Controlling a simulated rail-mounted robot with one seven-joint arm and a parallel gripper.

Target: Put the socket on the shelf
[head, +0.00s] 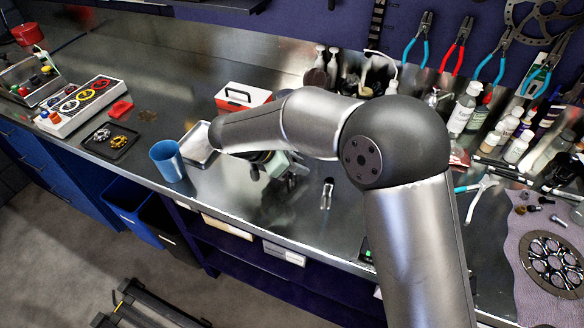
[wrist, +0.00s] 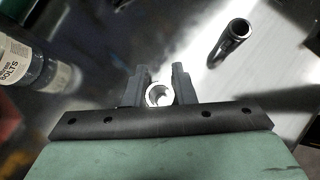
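In the wrist view, a short, bright metal ring-shaped piece (wrist: 159,95), looking like a socket seen end-on, sits between the two fingers of my gripper (wrist: 160,86). The fingers appear closed against its sides. A longer dark metal tube (wrist: 230,42), also socket-like, is on the bench ahead and to the right, apart from the fingers. In the head view my gripper (head: 284,172) is low over the bench, mostly hidden behind my arm, and the held piece cannot be made out. A dark blue shelf (head: 240,240) is under the bench's front edge.
A blue cup (head: 167,160) and a white tray (head: 200,145) stand left of my gripper; a red-and-white box (head: 242,97) is behind. A small shiny metal item (head: 327,193) is to the right. Bottles (head: 463,108) line the back. A labelled bottle (wrist: 30,60) is near my gripper.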

